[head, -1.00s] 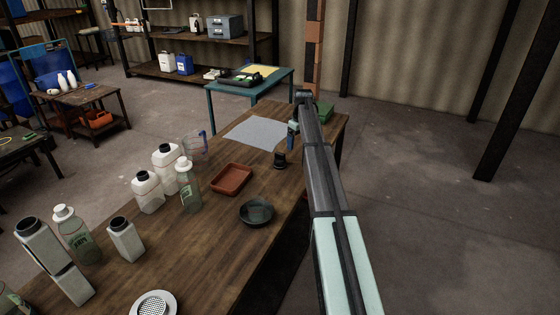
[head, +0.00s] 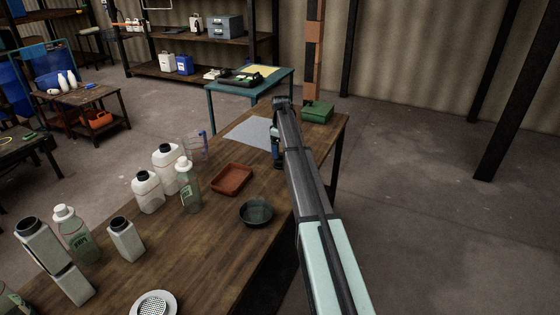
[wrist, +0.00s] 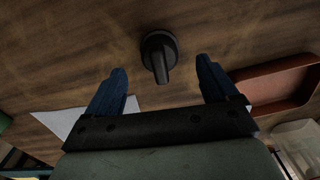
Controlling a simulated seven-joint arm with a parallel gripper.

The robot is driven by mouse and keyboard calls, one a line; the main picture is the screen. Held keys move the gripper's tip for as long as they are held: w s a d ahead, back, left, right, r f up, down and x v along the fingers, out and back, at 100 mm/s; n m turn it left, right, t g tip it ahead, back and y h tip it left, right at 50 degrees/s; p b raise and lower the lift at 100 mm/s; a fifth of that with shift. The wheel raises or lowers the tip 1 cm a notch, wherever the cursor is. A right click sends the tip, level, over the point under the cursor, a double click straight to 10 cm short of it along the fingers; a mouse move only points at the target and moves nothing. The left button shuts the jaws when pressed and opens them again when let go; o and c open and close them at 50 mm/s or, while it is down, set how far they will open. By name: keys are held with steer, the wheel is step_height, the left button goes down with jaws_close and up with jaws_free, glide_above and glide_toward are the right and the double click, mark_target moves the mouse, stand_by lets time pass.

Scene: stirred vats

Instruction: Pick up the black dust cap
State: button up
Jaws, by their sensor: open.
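The black dust cap (wrist: 160,52) stands on the wooden table in the wrist view, a round dark piece with a narrower raised part. My gripper (wrist: 161,70) is open, with one blue finger to the left of the cap and one to the right. The cap lies ahead of and between the fingertips, with clear gaps on both sides, and is not held. In the head view my gripper (head: 277,158) is low over the table's right side, and my arm hides most or all of the cap.
A reddish-brown tray (head: 231,180) and a dark round dish (head: 257,212) lie nearer on the table (head: 205,245). A grey sheet (head: 248,132) and a green box (head: 318,112) are farther back. Several bottles (head: 147,192) and a clear jug (head: 195,147) stand to the left.

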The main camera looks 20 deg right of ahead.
mark_target(280, 153)
steer(key=shift+w+a+f, duration=0.1)
steer(key=shift+w+f, duration=0.05)
steer(key=shift+f, duration=2.65)
steer(key=c, duration=1.1)
